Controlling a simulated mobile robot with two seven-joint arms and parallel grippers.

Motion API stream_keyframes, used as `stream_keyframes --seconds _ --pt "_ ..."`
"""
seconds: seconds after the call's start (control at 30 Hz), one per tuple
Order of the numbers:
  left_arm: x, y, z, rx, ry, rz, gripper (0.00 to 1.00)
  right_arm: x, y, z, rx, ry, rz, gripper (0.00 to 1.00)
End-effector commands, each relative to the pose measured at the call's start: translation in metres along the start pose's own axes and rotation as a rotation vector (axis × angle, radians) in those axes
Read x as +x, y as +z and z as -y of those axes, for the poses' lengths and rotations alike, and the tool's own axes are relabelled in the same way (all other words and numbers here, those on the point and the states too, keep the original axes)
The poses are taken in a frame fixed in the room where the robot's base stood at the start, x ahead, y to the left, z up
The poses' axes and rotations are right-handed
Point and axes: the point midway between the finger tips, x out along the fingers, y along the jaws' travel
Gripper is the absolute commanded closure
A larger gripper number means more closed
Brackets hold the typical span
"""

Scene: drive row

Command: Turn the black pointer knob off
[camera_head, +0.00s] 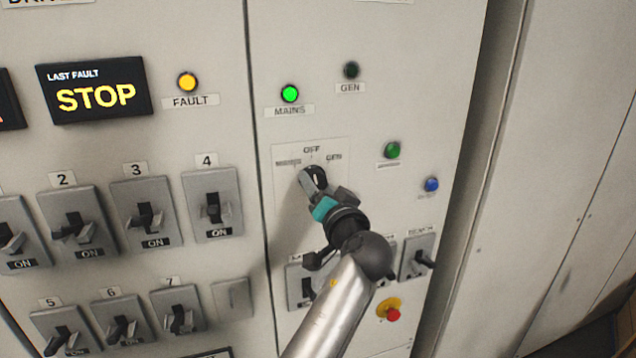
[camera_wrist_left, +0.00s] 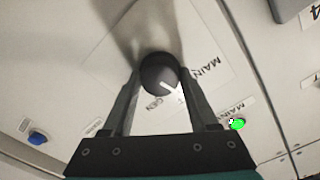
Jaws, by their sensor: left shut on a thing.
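The black pointer knob (camera_head: 320,176) sits on a pale plate marked MAINS, OFF and GEN, in the middle of the head view. My left gripper (camera_head: 314,181) is at the knob, its fingers on either side and shut on it, hiding much of it. In the left wrist view the round knob (camera_wrist_left: 158,72) lies between the fingertips of my left gripper (camera_wrist_left: 160,80). A white line on the knob points to lower right there, between the MAINS and GEN labels. The OFF label is not readable in that view. My right gripper is not in view.
A green MAINS lamp (camera_head: 290,93) glows above the plate; the GEN lamp (camera_head: 351,70) is dark. A yellow FAULT lamp (camera_head: 187,82) and STOP display (camera_head: 94,91) are lit. Several switches fill the left panel. A red button (camera_head: 392,314) sits below right.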

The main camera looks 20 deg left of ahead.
Motion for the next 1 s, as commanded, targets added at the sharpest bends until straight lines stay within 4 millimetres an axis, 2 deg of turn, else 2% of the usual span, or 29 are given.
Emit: stream_keyframes --seconds 0.4,1.0 --pt "0.0003 -0.0026 0.0016 0.213 -0.002 -0.005 0.96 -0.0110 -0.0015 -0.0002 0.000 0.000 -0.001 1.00" --pt "0.0003 -0.0026 0.0013 0.249 -0.003 -0.006 0.96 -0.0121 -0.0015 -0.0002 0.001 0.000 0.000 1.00"
